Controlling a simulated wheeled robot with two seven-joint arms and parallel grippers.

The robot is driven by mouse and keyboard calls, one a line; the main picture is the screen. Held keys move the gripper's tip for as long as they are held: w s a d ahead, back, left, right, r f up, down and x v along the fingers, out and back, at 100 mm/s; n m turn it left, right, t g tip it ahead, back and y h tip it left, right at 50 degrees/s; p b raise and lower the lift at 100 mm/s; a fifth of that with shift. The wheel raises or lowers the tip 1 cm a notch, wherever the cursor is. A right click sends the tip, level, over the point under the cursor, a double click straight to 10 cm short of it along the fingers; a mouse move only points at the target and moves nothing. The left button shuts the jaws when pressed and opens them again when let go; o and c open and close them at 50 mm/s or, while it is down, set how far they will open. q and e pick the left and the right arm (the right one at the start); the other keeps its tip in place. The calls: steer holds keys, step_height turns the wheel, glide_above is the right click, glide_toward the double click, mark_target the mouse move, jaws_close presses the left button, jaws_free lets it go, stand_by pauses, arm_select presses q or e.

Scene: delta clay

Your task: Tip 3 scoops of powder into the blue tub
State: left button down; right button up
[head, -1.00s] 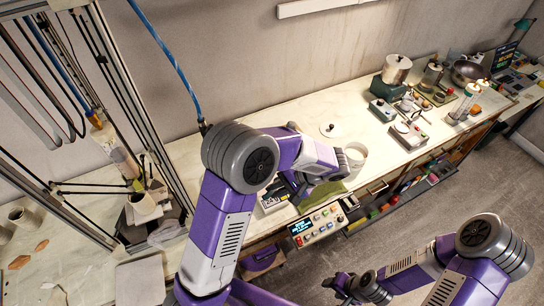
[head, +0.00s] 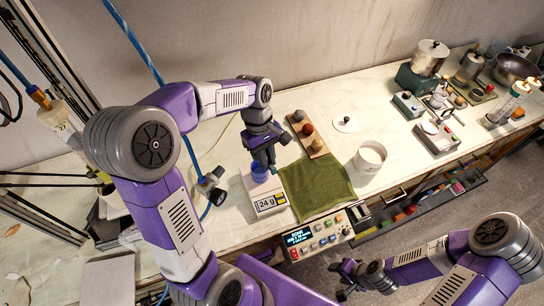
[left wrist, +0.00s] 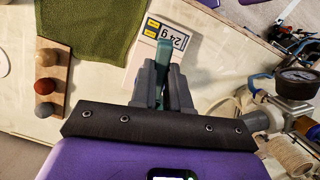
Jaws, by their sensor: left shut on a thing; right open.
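The blue tub (head: 259,175) sits on a white scale (head: 268,206) whose display reads 24 g. My left gripper (head: 263,158) is right above the tub, pointing down. In the left wrist view the left gripper (left wrist: 163,90) is shut on a teal-green handle (left wrist: 163,56), which looks like the scoop's. The scoop's bowl and any powder in it are hidden, and the tub cannot be made out there. A white bucket (head: 370,157) with pale contents stands right of the green cloth. My right gripper (head: 349,277) is open and empty, low in front of the bench.
A green cloth (head: 318,188) lies between scale and bucket. A wooden board (head: 308,134) with several balls is behind it. A control panel (head: 318,235) is at the front edge. A gauge with a hose (head: 212,188) is left of the scale. Pots and devices fill the far right.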

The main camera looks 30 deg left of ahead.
arm_select(q)
steer(key=shift+w+r, duration=0.15)
steer(key=shift+r, duration=0.1)
steer(key=shift+r+p, duration=0.75)
steer(key=shift+r, duration=0.3)
arm_select(e)
steer(key=shift+w+r, duration=0.2)
steer(key=shift+r, duration=0.4)
arm_select(q)
steer(key=shift+w, duration=0.1)
